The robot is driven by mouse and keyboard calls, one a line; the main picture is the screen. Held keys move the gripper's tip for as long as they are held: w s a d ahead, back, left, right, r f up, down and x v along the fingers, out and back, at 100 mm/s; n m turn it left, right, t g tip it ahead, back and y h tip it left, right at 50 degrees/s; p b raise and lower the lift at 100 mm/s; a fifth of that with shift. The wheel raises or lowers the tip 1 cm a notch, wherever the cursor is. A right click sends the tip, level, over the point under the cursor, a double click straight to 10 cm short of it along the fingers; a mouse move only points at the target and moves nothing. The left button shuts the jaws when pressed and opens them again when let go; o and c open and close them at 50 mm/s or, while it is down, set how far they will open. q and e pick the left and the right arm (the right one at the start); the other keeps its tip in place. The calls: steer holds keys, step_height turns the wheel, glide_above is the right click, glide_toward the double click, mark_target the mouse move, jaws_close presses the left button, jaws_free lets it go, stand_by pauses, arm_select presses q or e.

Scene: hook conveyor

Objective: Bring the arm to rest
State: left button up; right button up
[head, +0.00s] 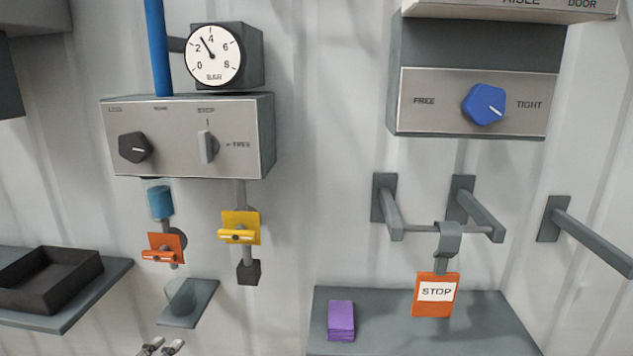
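The tips of a gripper, which looks like my left one (161,347), show at the bottom edge, left of centre. Its two fingertips stand apart with a small gap and nothing visible between them. They are below a small grey shelf (203,308) that holds a clear cup (181,297). The rest of that arm is out of frame. My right gripper is not in view.
A control box (185,165) with a gauge (213,55) hangs above orange (166,241) and yellow (240,222) valve handles. An orange STOP tag (436,303) hangs by a hook from wall pegs (480,214). A purple block (341,320) and a dark tray (45,280) rest on shelves.

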arm_select(q)
steer(key=s+d+f+n+g+y, duration=0.2)
steer(key=s+f+n+g+y, duration=0.15)
steer(key=s+f+n, duration=0.9)
steer(key=s+d+f+n+g, duration=0.2)
steer(key=s+d+f, duration=0.2)
steer(key=s+f, duration=0.3)
steer(key=s+d+f+n+g+y, duration=0.1)
steer(key=s+d+f+n+g, duration=0.1)
steer(key=s+f, duration=0.5)
steer(key=s+d+n, duration=0.1)
steer(key=s, duration=0.2)
steer(key=shift+s+d+f+g+p, duration=0.25)
steer(key=shift+d+f+g+p, duration=0.1)
steer(key=shift+d+f+p, duration=0.05)
